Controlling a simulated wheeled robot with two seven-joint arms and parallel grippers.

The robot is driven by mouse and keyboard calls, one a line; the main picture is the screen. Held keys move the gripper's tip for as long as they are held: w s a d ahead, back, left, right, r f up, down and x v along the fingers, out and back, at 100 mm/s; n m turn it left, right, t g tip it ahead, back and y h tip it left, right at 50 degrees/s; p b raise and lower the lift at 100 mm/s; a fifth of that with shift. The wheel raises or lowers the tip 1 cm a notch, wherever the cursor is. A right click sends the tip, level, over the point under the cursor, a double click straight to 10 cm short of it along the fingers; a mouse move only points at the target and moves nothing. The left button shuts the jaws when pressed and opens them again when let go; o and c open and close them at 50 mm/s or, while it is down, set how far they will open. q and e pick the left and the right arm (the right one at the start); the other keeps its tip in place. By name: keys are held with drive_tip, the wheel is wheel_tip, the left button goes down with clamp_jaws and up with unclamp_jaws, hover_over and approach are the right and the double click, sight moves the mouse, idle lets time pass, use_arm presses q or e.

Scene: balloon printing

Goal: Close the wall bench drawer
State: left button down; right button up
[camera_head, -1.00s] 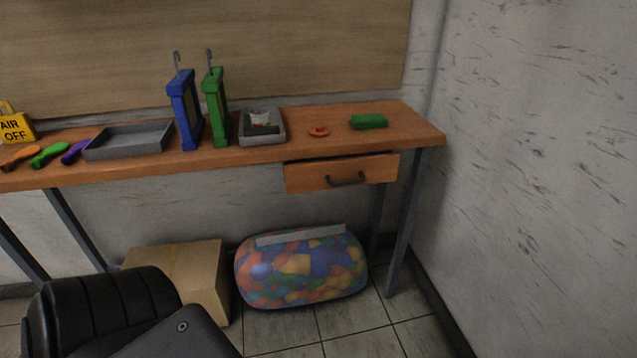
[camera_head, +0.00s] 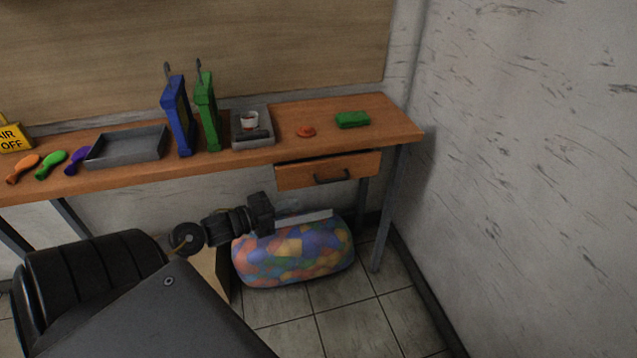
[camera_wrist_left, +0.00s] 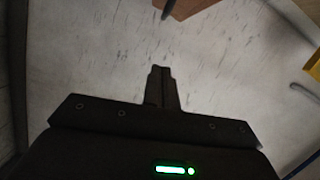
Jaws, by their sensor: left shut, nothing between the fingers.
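The wall bench (camera_head: 225,163) has a wooden drawer (camera_head: 295,177) under its right end. A dark gap shows above the drawer front, which stands out a little from under the bench top. The drawer has a dark bar handle (camera_head: 331,178). My left gripper (camera_head: 264,212) is below and left of the drawer, apart from it, in front of the balloon bag. In the left wrist view its fingers (camera_wrist_left: 161,86) are together and empty, with pale wall or floor beyond. An orange-brown edge (camera_wrist_left: 300,12) there may be bench or drawer; I cannot tell. My right gripper is not in view.
A bag of coloured balloons (camera_head: 295,256) lies on the floor under the drawer, with a mostly hidden cardboard box (camera_head: 213,270) beside it. A bench leg (camera_head: 387,215) stands right of the drawer. Trays and coloured items stand on the bench top. Floor to the right is clear.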

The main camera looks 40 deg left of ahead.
use_arm(q)
drive_tip(key=w+f+p, duration=0.1)
drive_tip(key=w, duration=1)
drive_tip(key=shift+w+d+f, duration=0.15)
drive_tip(key=shift+w+f, duration=0.1)
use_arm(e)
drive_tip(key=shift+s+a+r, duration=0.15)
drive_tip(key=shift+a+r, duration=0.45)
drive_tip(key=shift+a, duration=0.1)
